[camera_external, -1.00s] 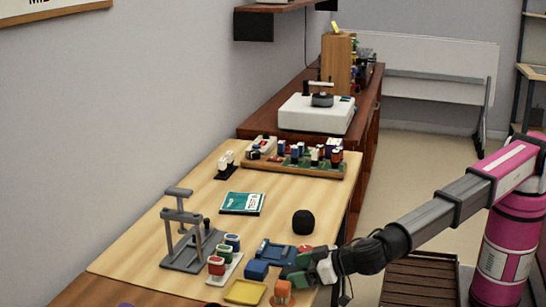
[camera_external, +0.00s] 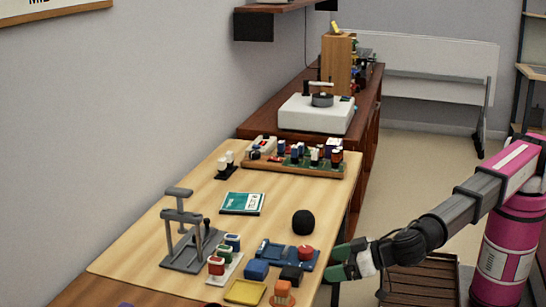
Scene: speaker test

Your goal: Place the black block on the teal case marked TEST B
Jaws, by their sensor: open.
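The teal case (camera_external: 236,203) lies flat on the light wood table, with a white label on its top. The lettering is too small to read surely. A small black block (camera_external: 291,274) sits near the table's front right, between a blue block and an orange piece, beside a blue tray. My gripper (camera_external: 333,262) has green fingers, spread apart and empty. It is at the table's right edge, to the right of the black block and apart from it in the picture.
Around the black block are the blue tray (camera_external: 273,250), red knob (camera_external: 305,252), blue block (camera_external: 256,270), yellow tray (camera_external: 245,292) and orange piece (camera_external: 283,290). A black dome (camera_external: 303,222) stands right of the case. A grey stand (camera_external: 185,235) is at left. Table around the case is clear.

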